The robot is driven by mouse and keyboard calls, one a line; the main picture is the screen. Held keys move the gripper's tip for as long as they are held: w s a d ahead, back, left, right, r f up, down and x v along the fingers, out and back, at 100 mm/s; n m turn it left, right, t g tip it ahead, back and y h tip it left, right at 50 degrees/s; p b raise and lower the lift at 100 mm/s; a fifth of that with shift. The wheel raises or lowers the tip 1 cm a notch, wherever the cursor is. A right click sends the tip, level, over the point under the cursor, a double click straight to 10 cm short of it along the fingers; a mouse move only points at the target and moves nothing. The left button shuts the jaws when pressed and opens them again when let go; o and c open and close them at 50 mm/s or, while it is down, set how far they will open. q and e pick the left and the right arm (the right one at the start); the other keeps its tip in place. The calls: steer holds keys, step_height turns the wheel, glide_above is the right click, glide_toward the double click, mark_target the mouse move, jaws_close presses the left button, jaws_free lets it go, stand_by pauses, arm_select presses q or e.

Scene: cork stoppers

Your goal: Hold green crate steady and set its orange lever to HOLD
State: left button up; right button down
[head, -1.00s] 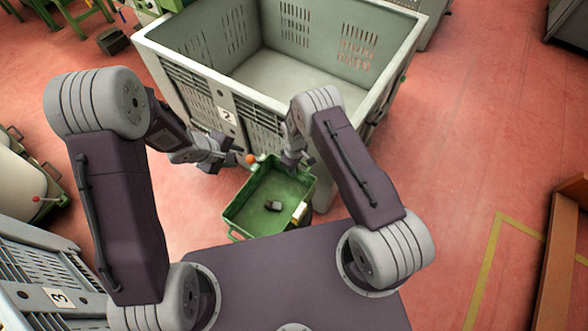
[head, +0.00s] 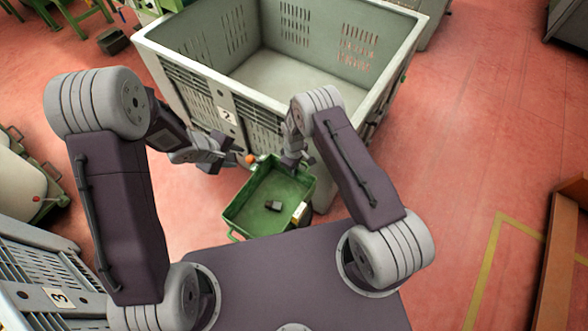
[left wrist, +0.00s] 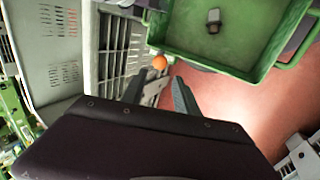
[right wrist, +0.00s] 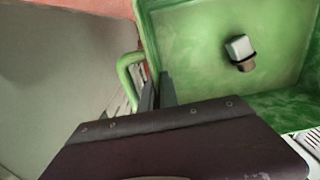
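The green crate (head: 241,203) is held in front of the large grey bin, with a small dark and pale piece (head: 273,205) inside; that piece also shows in the right wrist view (right wrist: 240,50). The lever's orange knob (head: 251,159) is at the crate's far left corner. In the left wrist view, the knob (left wrist: 160,62) appears just beyond the fingertips. My left gripper (head: 236,160) is open and empty, left of the knob. My right gripper (right wrist: 158,80) is closed across the crate's wall (right wrist: 149,35), beside a green handle (right wrist: 128,75). No HOLD mark is readable.
The large grey bin (head: 165,66) marked 2 stands close behind both grippers. Another slatted bin (head: 60,299) marked 3 is at lower left. A cream block (head: 299,212) sits at the crate's right side. Red floor (head: 460,150) is open to the right.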

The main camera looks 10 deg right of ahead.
arm_select(q)
jaws_close()
steer(key=w+a+f+m+h, duration=0.1)
steer(key=a+f+m+h, duration=0.1)
steer(key=a+m, duration=0.7)
steer(key=m+h, duration=0.1)
steer(key=m, duration=0.2)
steer(key=shift+w+a+m, duration=0.25)
steer(key=shift+a+m, duration=0.05)
steer(key=shift+a, duration=0.1)
